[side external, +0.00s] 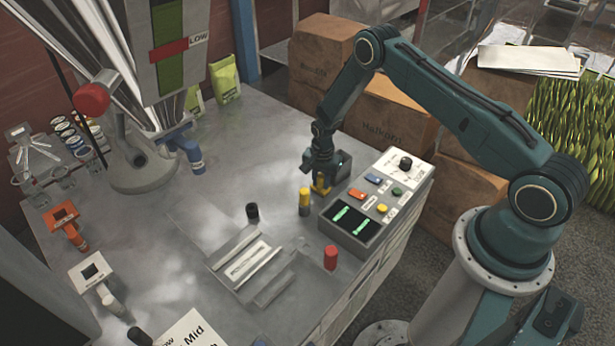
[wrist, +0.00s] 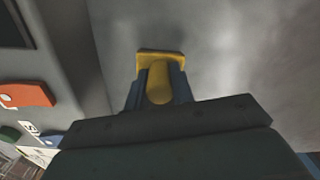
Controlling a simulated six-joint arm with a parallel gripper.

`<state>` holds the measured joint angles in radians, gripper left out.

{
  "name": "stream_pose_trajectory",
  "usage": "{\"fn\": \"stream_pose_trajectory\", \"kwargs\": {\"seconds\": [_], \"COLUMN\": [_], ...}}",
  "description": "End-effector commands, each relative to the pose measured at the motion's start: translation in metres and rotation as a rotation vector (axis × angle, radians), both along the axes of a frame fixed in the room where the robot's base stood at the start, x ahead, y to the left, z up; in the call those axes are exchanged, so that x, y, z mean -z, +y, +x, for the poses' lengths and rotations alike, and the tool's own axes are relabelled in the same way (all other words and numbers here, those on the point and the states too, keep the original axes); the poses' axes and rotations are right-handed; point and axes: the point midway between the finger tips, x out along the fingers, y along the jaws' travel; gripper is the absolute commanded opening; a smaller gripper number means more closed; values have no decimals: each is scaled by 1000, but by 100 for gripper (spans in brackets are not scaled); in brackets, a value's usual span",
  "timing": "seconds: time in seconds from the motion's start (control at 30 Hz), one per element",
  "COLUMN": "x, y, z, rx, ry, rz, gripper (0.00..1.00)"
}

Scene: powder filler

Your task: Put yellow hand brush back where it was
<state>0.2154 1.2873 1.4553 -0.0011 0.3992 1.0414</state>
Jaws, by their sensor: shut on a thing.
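My gripper (side external: 320,181) points down over the worktable, just left of the control panel. It is shut on a yellow thing, which I take to be the yellow hand brush (side external: 320,188). In the wrist view my gripper (wrist: 158,88) has a finger on each side of the yellow brush (wrist: 160,57), whose wide end shows past the fingertips. Much of the brush is hidden by the fingers. I cannot tell whether its lower end touches the surface. A small dark grey open box (side external: 343,162) stands right beside and behind my gripper.
The control panel (side external: 376,205) with buttons and green displays is at right. A black cylinder (side external: 252,211) and a red one (side external: 330,258) stand nearer the front.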

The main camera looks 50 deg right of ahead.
Motion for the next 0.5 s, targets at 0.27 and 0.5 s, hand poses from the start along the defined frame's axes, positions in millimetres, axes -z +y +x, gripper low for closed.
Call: {"fn": "stream_pose_trajectory", "kwargs": {"seconds": [0.27,0.5], "x": [3,3], "y": [0,0], "z": [0,0], "rx": [0,0], "ry": [0,0], "rz": [0,0], "gripper": [26,46]}}
